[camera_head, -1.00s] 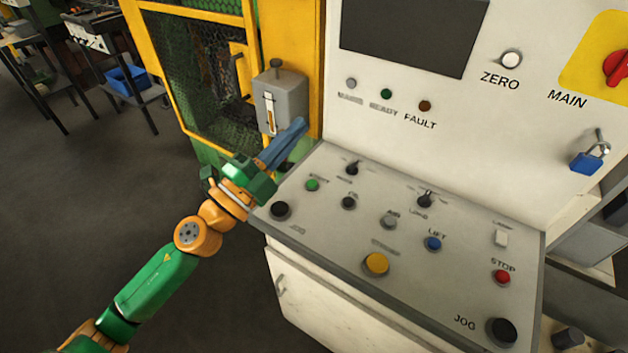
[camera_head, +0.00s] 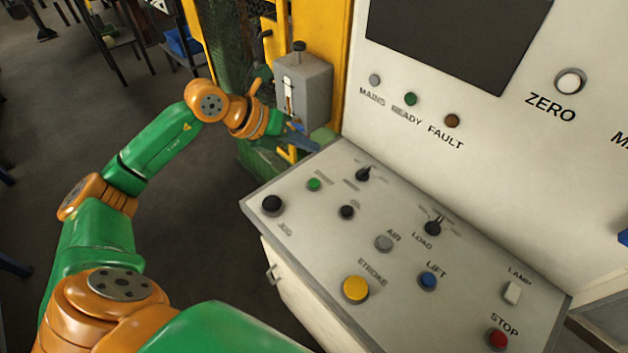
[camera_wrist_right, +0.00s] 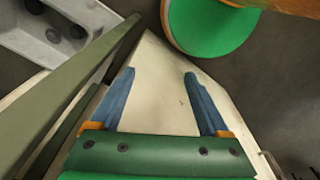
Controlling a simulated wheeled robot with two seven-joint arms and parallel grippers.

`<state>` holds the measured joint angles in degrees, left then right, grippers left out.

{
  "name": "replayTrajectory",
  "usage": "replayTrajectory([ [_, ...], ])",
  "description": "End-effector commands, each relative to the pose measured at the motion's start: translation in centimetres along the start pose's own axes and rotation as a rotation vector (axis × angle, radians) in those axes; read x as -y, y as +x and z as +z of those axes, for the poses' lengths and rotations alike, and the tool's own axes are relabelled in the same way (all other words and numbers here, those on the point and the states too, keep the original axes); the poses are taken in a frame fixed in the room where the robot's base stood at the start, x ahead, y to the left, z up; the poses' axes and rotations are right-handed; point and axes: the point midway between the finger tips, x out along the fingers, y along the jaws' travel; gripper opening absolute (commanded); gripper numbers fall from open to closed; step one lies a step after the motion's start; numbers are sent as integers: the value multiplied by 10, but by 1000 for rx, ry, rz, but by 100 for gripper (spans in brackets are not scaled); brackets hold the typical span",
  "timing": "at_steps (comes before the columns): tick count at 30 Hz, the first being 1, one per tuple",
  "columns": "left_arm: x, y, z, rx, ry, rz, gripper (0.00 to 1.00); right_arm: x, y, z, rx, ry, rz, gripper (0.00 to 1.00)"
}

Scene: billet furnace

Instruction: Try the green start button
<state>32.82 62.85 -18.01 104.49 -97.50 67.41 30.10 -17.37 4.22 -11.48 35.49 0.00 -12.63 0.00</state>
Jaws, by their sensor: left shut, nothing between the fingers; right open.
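The green start button (camera_head: 314,184) sits at the far left of the sloped console (camera_head: 400,205), just right of the black jog button (camera_head: 272,204). It stands clear, with nothing touching it. My left gripper (camera_head: 308,142) is shut and empty, low beside the grey box on the yellow post, beyond the console's upper left edge and apart from the button. My right gripper (camera_wrist_right: 157,85) shows only in the right wrist view, open and empty, with blue fingers over a pale panel.
The grey box (camera_head: 303,85) with a slot and a black knob stands close to my left gripper. The console carries a yellow stroke button (camera_head: 355,289), a blue lift button (camera_head: 428,281), a red stop button (camera_head: 498,339) and several knobs. Floor at left is open.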

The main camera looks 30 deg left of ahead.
Motion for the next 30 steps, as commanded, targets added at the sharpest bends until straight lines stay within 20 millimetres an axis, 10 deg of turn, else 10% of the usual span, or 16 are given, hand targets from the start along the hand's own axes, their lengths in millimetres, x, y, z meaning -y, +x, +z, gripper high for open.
replayTrajectory([
  [19,-42,58,-43,-1,0,-2,0,-3,70,5,-2,-3,6,79],
  [30,-43,61,-44,0,0,-2,0,-5,73,5,-3,-3,9,79],
])
